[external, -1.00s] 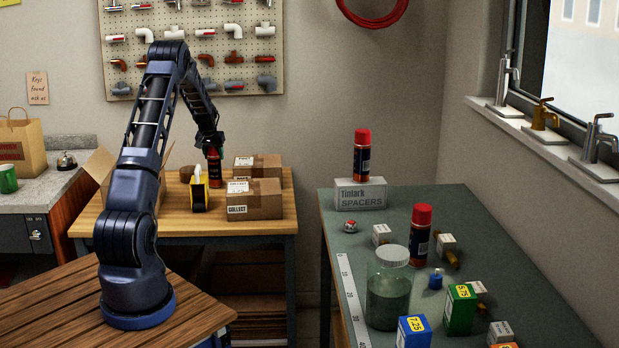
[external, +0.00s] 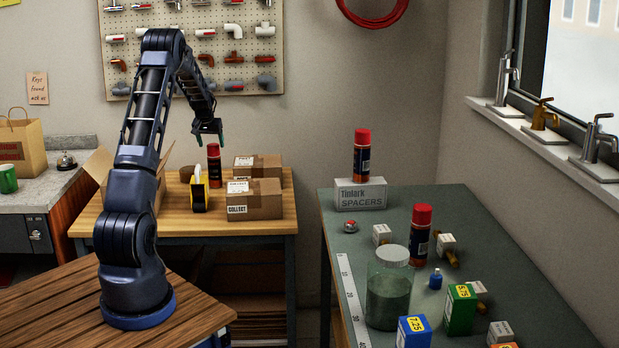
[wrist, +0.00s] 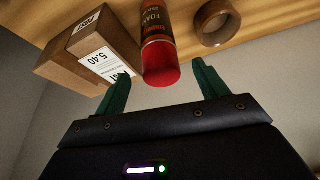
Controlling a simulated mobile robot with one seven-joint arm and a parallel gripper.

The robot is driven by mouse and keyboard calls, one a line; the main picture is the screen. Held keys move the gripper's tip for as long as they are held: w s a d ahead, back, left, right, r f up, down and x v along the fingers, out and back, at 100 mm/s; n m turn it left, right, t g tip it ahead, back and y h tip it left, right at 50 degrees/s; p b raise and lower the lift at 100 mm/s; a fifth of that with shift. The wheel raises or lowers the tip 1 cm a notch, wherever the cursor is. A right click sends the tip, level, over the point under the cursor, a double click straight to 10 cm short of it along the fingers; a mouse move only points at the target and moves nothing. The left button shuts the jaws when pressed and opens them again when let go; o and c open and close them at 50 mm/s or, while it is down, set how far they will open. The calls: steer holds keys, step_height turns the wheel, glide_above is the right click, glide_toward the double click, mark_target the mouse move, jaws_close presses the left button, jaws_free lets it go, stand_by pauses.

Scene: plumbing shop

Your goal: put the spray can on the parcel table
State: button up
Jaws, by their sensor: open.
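A spray can (external: 214,166) with a red cap stands upright on the wooden parcel table (external: 250,225), between the tape dispenser and the boxes. It also shows in the wrist view (wrist: 158,42), its red cap towards the gripper. My gripper (external: 208,140) hangs above the can, open and empty, apart from its cap. In the wrist view its two green fingers (wrist: 160,84) are spread, with the cap ahead of them. Two similar red-capped cans are on the green bench: one (external: 362,155) on top of the spacers box, one (external: 420,235) on the bench surface.
Parcel boxes (external: 254,199) stand right of the can. A yellow tape dispenser (external: 199,190) is left of it, and a brown ring (wrist: 216,23) shows in the wrist view. A glass jar (external: 388,295) and small boxes crowd the green bench (external: 480,225).

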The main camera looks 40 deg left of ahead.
steer(key=shift+v, duration=2.75)
steer(key=shift+d, duration=0.1)
steer(key=s+d+r+m+h, duration=0.1)
steer(key=s+d+r, duration=0.3)
steer(key=d+r, duration=0.6)
steer(key=s+d+r+m, duration=0.1)
steer(key=s+d+r, duration=0.4)
steer(key=d, duration=1)
steer(key=s+d+r+m, duration=0.1)
steer(key=s+d+r, duration=0.2)
steer(key=s+d, duration=0.4)
steer(key=s+d+r+m, duration=0.1)
steer(key=s+d+r, duration=0.2)
steer(key=s+d, duration=0.4)
steer(key=s+d+f+m, duration=0.1)
steer(key=s+d+f, duration=0.1)
steer(key=s+d, duration=0.4)
steer(key=s+d+f+m+h, duration=0.1)
steer(key=s+d, duration=0.6)
steer(key=s, duration=0.8)
steer(key=shift+f+m+t+h, duration=0.3)
steer(key=shift+f+m+t, duration=0.1)
steer(key=shift+f, duration=0.3)
